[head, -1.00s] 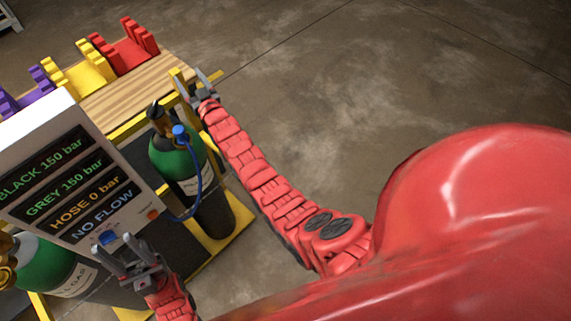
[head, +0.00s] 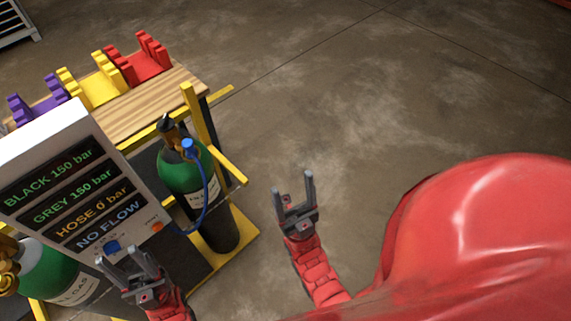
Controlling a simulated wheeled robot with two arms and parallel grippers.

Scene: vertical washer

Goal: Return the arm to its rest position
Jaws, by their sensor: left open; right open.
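My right gripper (head: 294,190) is open and empty, with its fingers pointing up the picture. It is over the bare floor to the right of the cart, apart from the cart and the cylinder. My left gripper (head: 127,259) is open and empty at the lower left. It is just in front of the lower edge of the white display panel (head: 132,178); whether it touches the panel I cannot tell.
A yellow-framed cart (head: 229,168) holds a green and black cylinder (head: 183,172) with a blue hose (head: 206,207). A second cylinder (head: 50,265) is at the lower left. A wooden top (head: 155,102) carries purple, yellow and red holders. The floor (head: 400,90) to the right is clear.

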